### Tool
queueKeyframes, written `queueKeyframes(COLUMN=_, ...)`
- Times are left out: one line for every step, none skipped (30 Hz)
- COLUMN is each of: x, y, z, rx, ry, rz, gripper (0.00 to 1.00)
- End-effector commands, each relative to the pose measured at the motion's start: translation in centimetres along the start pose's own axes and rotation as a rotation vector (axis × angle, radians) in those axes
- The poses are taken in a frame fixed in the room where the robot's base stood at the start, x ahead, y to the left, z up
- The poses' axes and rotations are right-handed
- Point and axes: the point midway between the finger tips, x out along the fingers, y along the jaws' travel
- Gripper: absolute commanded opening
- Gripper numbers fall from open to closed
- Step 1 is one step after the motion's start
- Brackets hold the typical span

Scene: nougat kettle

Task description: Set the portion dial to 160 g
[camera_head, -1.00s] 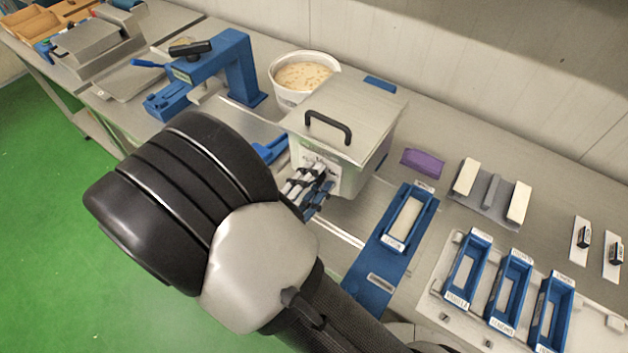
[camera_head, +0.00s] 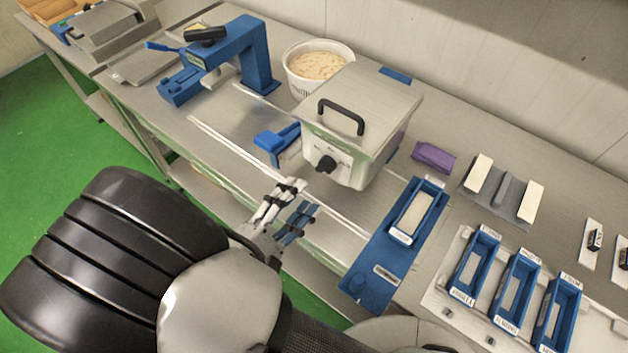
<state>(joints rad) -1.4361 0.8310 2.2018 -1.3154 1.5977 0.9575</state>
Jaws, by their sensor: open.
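The portion dial is a black knob (camera_head: 326,164) on the front face of a metal box with a hinged lid, the kettle (camera_head: 365,105). Marks around the knob are too small to read. My gripper (camera_head: 291,196) is open and empty, in front of and below the knob, slightly to its left in the picture. It is apart from the knob, over the bench's front edge. My arm hides the floor and part of the bench front at lower left.
A blue chute part (camera_head: 277,142) sits left of the knob. A blue tray (camera_head: 418,212) on a blue base stands to the right, with several blue moulds beyond. A white bucket (camera_head: 317,66) stands behind the box, and a blue press (camera_head: 228,58) at left.

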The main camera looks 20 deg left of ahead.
Motion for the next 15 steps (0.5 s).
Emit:
queueKeyframes(x=-0.9, y=0.0, z=-0.1, rx=0.001, ry=0.003, rz=0.002, gripper=0.45)
queueKeyframes(x=-1.4, y=0.0, z=-0.1, rx=0.001, ry=0.003, rz=0.002, gripper=0.45)
queueKeyframes(x=-1.9, y=0.0, z=0.0, rx=0.001, ry=0.001, rz=0.002, gripper=0.45)
queueKeyframes(x=-2.2, y=0.0, z=0.0, rx=0.001, ry=0.002, rz=0.002, gripper=0.45)
queueKeyframes(x=-2.5, y=0.0, z=0.0, rx=0.000, ry=0.001, rz=0.002, gripper=0.45)
queueKeyframes(x=-2.7, y=0.0, z=0.0, rx=0.000, ry=0.000, rz=0.001, gripper=0.45)
queueKeyframes(x=-2.9, y=0.0, z=0.0, rx=0.000, ry=-0.001, rz=0.001, gripper=0.45)
queueKeyframes(x=-3.0, y=0.0, z=0.0, rx=0.000, ry=-0.001, rz=0.001, gripper=0.45)
queueKeyframes(x=-3.2, y=0.0, z=0.0, rx=0.000, ry=-0.001, rz=0.000, gripper=0.45)
queueKeyframes(x=-3.2, y=0.0, z=0.0, rx=-0.001, ry=-0.001, rz=0.000, gripper=0.45)
queueKeyframes(x=-3.2, y=0.0, z=0.0, rx=-0.001, ry=-0.001, rz=0.000, gripper=0.45)
queueKeyframes(x=-3.2, y=0.0, z=0.0, rx=-0.001, ry=-0.001, rz=0.000, gripper=0.45)
queueKeyframes(x=-3.2, y=0.0, z=0.0, rx=-0.001, ry=-0.001, rz=0.000, gripper=0.45)
queueKeyframes(x=-3.2, y=0.0, z=0.0, rx=-0.001, ry=-0.001, rz=0.000, gripper=0.45)
queueKeyframes(x=-3.2, y=0.0, z=0.0, rx=-0.001, ry=-0.001, rz=0.000, gripper=0.45)
